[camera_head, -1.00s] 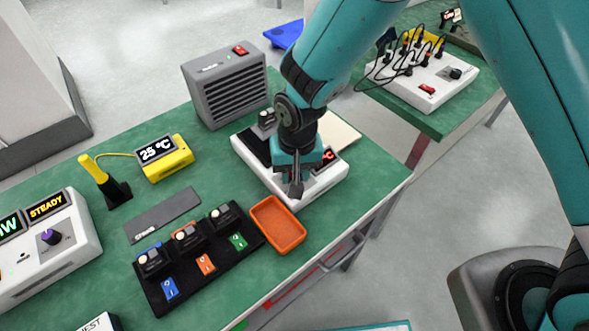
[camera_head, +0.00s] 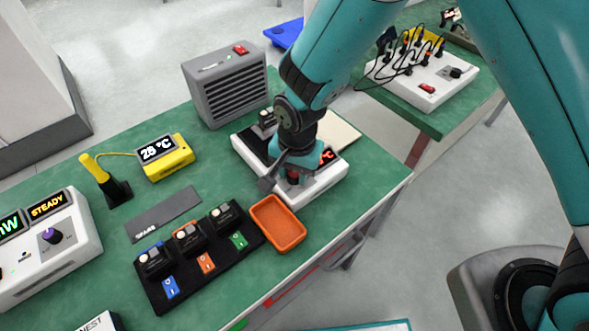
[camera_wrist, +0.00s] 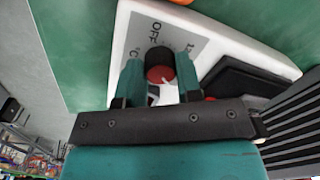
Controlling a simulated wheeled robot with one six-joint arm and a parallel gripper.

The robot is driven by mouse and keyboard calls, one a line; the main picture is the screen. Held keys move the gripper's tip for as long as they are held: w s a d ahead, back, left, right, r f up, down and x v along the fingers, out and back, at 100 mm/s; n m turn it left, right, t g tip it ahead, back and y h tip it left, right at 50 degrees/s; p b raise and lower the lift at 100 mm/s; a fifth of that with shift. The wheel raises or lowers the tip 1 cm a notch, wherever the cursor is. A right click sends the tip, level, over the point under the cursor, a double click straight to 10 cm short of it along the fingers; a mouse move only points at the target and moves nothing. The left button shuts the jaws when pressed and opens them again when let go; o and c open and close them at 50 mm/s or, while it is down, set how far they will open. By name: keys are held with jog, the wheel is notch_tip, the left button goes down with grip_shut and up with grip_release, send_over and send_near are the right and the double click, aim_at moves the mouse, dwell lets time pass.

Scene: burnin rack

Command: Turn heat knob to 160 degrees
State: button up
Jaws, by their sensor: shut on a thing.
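The white hot plate (camera_head: 322,184) stands on the green bench, below my arm. Its red display (camera_head: 327,156) is mostly covered by my arm, and only "°C" shows. In the wrist view the heat knob (camera_wrist: 160,60) is black with a red cap and a white mark, on a grey dial panel (camera_wrist: 186,40) with "OFF" printed beside it. My gripper (camera_wrist: 161,76) is shut on the knob, one finger on each side. In the head view my gripper (camera_head: 290,176) is at the plate's front. Most dial numbers are hidden.
An orange tray (camera_head: 279,224) lies just in front of the plate. A grey heater box (camera_head: 226,88) stands behind it. A yellow thermometer (camera_head: 168,158) reads about 28 °C. A black rack (camera_head: 188,272) with several modules lies at the front left.

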jog(key=shift+w, duration=0.1)
jog(key=o, duration=0.9)
jog(key=shift+o, duration=0.2)
jog(key=shift+r, duration=0.15)
notch_tip(320, 180, up, 17)
jog(key=shift+s+d+b, duration=0.25)
jog(key=shift+d+b, duration=0.15)
